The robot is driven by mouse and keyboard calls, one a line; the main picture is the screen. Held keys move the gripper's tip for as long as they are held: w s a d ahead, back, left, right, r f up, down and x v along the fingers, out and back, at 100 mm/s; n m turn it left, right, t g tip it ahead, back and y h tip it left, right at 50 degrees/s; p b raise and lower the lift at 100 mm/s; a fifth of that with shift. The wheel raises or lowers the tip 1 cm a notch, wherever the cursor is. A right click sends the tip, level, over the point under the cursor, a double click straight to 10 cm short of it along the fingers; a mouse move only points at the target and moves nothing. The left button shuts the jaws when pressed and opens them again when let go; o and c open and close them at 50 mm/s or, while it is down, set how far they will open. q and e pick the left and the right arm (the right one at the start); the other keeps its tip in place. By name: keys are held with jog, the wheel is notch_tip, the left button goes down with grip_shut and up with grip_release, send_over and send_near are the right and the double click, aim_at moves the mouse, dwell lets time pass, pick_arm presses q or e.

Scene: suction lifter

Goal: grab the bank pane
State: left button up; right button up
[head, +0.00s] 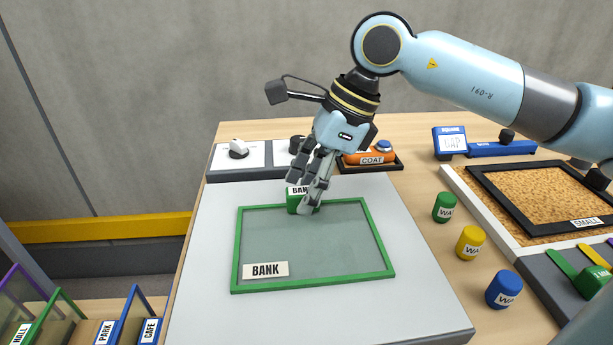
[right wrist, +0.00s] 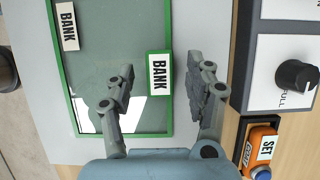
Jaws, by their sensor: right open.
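The bank pane (head: 315,283) is a clear sheet in a green frame with a white BANK label, lying flat on a pale grey board (head: 190,300). A green block (head: 293,205) with a BANK label sits at the middle of its far edge. The pane (right wrist: 120,45) and the block (right wrist: 158,89) also show in the right wrist view. My right gripper (head: 303,196) is open above the block. In the right wrist view its two fingers (right wrist: 160,66) stand either side of the block, with gaps showing. Whether the fingertips reach its height is unclear. My left gripper is not in view.
A panel with knobs (head: 238,150) and an orange COAT tool (head: 370,157) stand behind the board. Green (head: 445,207), yellow (head: 470,242) and blue (head: 503,290) pots stand to the right, near a cork tray (head: 535,205). Racked panes (head: 128,318) stand lower left.

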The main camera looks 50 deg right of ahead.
jog(key=shift+f, duration=0.25)
jog(key=shift+c, duration=0.3)
grip_shut()
